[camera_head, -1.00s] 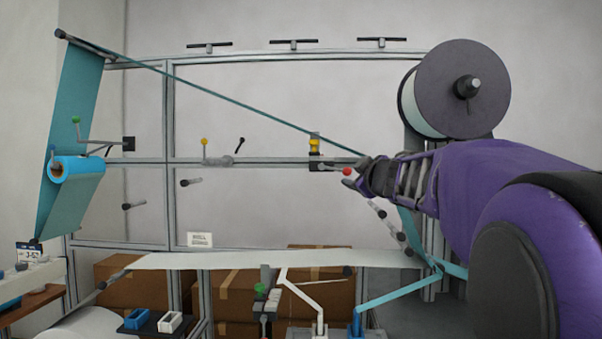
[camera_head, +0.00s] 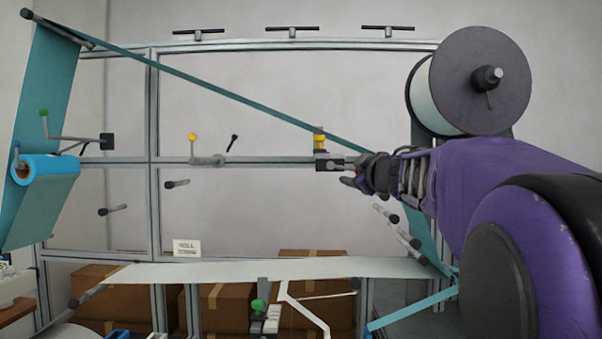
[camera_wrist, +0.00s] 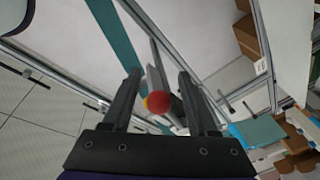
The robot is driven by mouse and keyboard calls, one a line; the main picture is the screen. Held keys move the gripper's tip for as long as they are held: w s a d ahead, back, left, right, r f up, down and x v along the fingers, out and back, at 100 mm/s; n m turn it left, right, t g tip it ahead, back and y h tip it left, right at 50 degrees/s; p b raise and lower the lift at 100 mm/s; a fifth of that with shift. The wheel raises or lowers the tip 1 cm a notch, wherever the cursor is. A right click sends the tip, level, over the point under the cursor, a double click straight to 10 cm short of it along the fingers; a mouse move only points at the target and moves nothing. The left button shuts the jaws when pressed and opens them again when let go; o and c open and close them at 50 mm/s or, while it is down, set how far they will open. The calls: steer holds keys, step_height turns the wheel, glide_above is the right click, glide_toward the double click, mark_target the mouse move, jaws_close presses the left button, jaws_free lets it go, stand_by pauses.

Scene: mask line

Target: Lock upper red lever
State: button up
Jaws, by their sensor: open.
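The red lever's round red knob (camera_wrist: 159,104) shows in the wrist view between the two dark fingers of my gripper (camera_wrist: 158,77). Gaps are visible on both sides of the knob, so the fingers are apart around it and not closed on it. In the head view my gripper (camera_head: 360,172) is at the right end of the grey lever mount (camera_head: 333,163) on the horizontal rail. The red knob is hidden there by my gripper. A yellow part (camera_head: 320,141) stands just above the mount, and a bit of yellow shows behind the red knob in the wrist view.
A teal web (camera_head: 230,95) runs diagonally down to behind my gripper. A large white roll with a grey disc (camera_head: 462,92) sits just above my arm. A yellow-knobbed lever (camera_head: 193,138) and a green-knobbed lever (camera_head: 44,113) stand farther left. The wall area below the rail is fairly clear.

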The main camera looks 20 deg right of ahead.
steer(key=shift+c, duration=0.3)
jaws_close()
stand_by(1.3)
